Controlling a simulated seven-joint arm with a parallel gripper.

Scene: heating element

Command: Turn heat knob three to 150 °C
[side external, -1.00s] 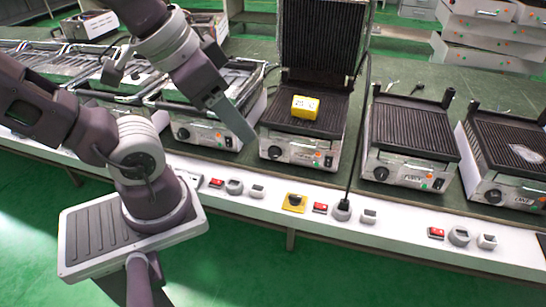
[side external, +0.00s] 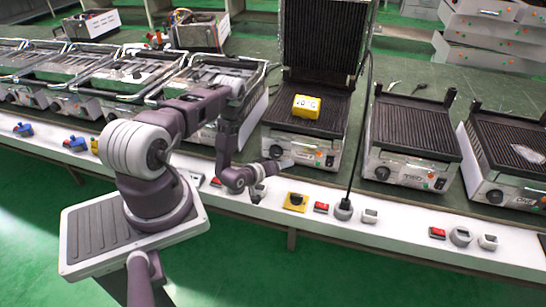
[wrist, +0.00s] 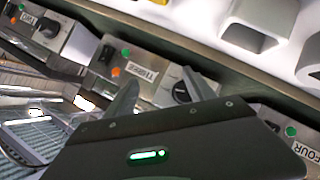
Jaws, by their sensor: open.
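Heat knob three (side external: 276,151) is a dark round dial on the front of the middle grill (side external: 305,148). My gripper (side external: 287,163) is low in front of that grill, just below the knob in the side external view. In the wrist view, knob three (wrist: 181,92) shows a white mark beside the "THREE" label (wrist: 141,71). My gripper (wrist: 162,82) is open there; the knob appears between its fingers, closer to the right one. I cannot tell whether they touch. The finger partly hides the knob. The dial's temperature marks are too small to read.
A yellow temperature display (side external: 306,106) sits on the middle grill. Below, the white ledge holds a yellow plate with a black switch (side external: 295,201), a red switch (side external: 321,208) and grey sockets (side external: 343,210). Grill TWO (side external: 411,140) stands to the right. A black cable hangs beside the middle grill.

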